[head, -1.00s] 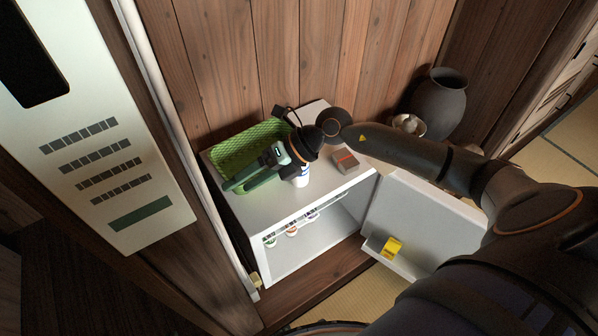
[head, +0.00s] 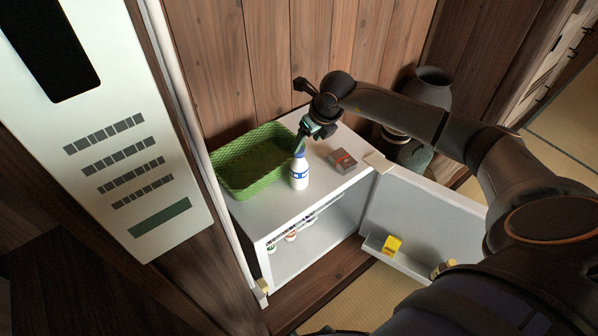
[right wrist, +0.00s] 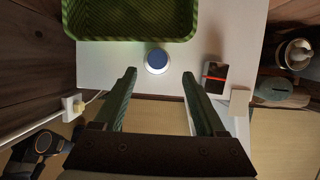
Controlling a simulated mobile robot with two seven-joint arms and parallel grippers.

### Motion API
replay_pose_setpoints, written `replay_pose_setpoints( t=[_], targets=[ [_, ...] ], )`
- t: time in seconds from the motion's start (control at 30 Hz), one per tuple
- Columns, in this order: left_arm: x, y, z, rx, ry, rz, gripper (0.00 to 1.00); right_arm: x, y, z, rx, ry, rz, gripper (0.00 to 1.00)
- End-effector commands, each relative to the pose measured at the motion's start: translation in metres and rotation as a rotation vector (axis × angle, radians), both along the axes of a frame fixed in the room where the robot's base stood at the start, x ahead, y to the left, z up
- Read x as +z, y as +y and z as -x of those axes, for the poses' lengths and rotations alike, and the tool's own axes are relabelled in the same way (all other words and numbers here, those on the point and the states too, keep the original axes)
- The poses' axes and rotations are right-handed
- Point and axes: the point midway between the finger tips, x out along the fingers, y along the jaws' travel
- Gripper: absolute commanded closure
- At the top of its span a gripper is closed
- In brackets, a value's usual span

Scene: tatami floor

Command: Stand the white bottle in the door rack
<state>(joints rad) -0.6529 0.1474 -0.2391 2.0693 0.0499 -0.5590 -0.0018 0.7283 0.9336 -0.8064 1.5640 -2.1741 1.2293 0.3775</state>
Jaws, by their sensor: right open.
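The white bottle (head: 299,178) with blue markings stands upright on top of the small white fridge (head: 327,190), just right of the green basket. In the right wrist view I look down on its blue cap (right wrist: 156,60). My right gripper (head: 301,143) is open and points down at the bottle's top. In the right wrist view its fingertips (right wrist: 158,76) are apart, with the cap just beyond the gap between them. I cannot tell their exact height over the cap. The fridge door is open to the right, with the door rack (head: 410,267) low on its inner side. My left gripper is not in view.
The green basket (head: 252,180) and a grey box with a red band (head: 343,160) flank the bottle. A yellow item (head: 392,245) sits in the rack. Several small items are inside the fridge.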

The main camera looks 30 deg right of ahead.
Motion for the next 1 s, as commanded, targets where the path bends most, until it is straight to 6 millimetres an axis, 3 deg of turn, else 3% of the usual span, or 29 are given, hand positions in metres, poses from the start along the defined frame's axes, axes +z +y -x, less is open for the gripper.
replay_pose_setpoints(
  t=[0.4, 0.7, 1.0],
  targets=[
    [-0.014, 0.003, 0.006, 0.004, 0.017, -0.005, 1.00, -0.045, 0.007, -0.023, 0.000, 0.001, -0.003, 0.27],
    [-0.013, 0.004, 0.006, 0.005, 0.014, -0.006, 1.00, -0.048, 0.006, -0.025, 0.002, -0.001, -0.002, 0.27],
    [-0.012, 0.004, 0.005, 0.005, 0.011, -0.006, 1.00, -0.048, 0.006, -0.025, 0.002, -0.001, -0.002, 0.60]
  ],
)
